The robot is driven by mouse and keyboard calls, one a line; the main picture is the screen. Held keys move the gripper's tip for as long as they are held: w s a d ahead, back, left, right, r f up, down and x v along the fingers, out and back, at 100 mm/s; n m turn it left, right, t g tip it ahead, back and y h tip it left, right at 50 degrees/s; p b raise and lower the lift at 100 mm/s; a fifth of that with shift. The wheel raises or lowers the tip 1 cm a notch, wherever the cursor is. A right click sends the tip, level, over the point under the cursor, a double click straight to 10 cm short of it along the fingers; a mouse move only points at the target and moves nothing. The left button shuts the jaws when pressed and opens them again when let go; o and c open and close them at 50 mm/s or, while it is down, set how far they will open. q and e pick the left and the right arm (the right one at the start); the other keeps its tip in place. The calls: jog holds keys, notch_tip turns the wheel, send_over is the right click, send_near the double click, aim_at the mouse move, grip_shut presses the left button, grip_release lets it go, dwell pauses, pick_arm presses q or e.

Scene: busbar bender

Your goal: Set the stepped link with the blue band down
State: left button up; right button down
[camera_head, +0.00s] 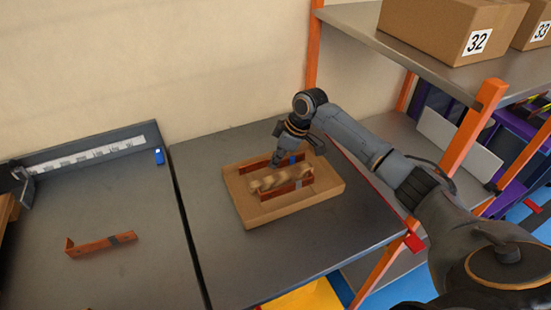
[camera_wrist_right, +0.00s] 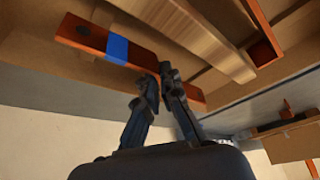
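The copper-coloured stepped link with the blue band (camera_head: 284,161) is at the back of the cardboard tray (camera_head: 247,214), behind the wooden piece. It also shows in the right wrist view (camera_wrist_right: 80,33), with its blue band left of the fingers. My right gripper (camera_head: 278,157) reaches down to this link from behind. In the right wrist view its fingertips (camera_wrist_right: 160,80) are close together, one on each side of the link's thin edge, and look shut on it. Whether the link touches the tray is hidden. My left gripper is not in view.
A wavy wooden piece (camera_head: 273,180) and a copper-coloured link (camera_head: 288,190) in front share the tray. Another link with a dark band (camera_head: 88,246) lies on the left table. An orange shelf post (camera_head: 466,140) and numbered boxes (camera_head: 450,25) stand right.

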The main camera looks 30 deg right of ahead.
jog(key=c, duration=1.5)
grip_release()
jog(key=shift+r, duration=0.1)
jog(key=v, duration=1.2)
